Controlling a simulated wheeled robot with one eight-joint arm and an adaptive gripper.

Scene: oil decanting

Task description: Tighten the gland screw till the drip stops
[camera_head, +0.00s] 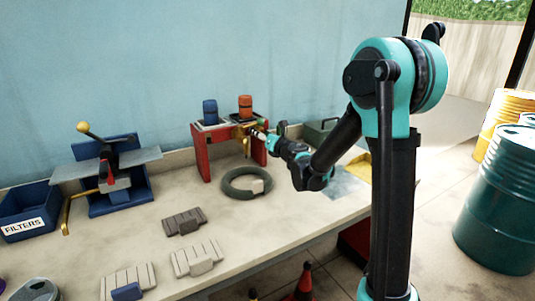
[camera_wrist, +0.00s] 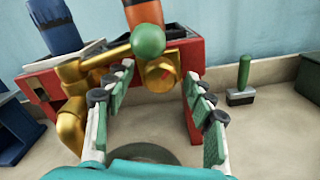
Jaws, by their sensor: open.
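A brass tap (camera_wrist: 72,110) is mounted on the front of a red stand (camera_wrist: 45,85). A round brass screw head (camera_wrist: 160,76) with a red mark faces me, just below a green ball knob (camera_wrist: 148,40); I take it for the gland screw. My gripper (camera_wrist: 156,78) is open, one finger on each side of the screw head in the picture. I cannot tell whether the fingertips touch it or stop short. In the head view my gripper (camera_head: 262,138) is at the front of the stand, covering part of the tap. No drip can be made out.
Blue (camera_head: 210,112) and orange (camera_head: 245,107) containers stand atop the stand. A dark ring (camera_head: 233,192) lies on the bench below. A green-handled brush (camera_wrist: 242,85) stands to the right. A blue press-like device (camera_head: 110,195) and FILTERS bin (camera_head: 35,205) are left. Grey blocks lie in front.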

